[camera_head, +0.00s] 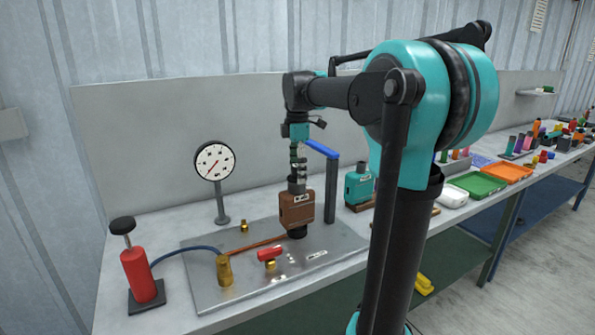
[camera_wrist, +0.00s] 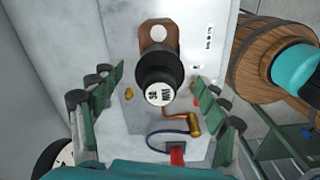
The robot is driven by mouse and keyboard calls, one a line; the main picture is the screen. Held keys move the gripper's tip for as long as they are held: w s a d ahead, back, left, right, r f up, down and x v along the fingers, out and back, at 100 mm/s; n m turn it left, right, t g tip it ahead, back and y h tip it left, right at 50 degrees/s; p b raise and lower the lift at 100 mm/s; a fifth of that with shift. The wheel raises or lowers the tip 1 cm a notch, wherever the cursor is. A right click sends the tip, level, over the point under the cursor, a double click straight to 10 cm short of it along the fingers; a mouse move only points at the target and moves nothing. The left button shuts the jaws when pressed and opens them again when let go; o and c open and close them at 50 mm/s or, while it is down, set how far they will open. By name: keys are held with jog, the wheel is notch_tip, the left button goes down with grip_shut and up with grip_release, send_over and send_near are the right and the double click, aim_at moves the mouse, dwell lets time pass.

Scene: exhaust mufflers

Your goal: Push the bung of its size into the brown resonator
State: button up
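The brown resonator (camera_head: 297,210) stands upright on a metal plate in the head view. Its brown body (camera_wrist: 152,34) shows at the top of the wrist view. A black round bung (camera_wrist: 158,70) with a white printed label on its end face is at the resonator's upper end; how deep it sits cannot be told. My gripper (camera_head: 298,172) is directly above the resonator, pointing down. In the wrist view its green fingers (camera_wrist: 158,82) are spread on both sides of the bung, with gaps visible between them and it.
A teal resonator (camera_head: 357,188) stands on a wooden base to the right. A blue-topped post (camera_head: 332,180) stands close behind my gripper. A dial gauge (camera_head: 214,162), red pump (camera_head: 140,275), brass fitting (camera_head: 224,270) and red-handled valve (camera_head: 269,254) are around the plate (camera_head: 205,295).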

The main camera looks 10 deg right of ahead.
notch_tip(320, 180, up, 12)
dwell(0.7)
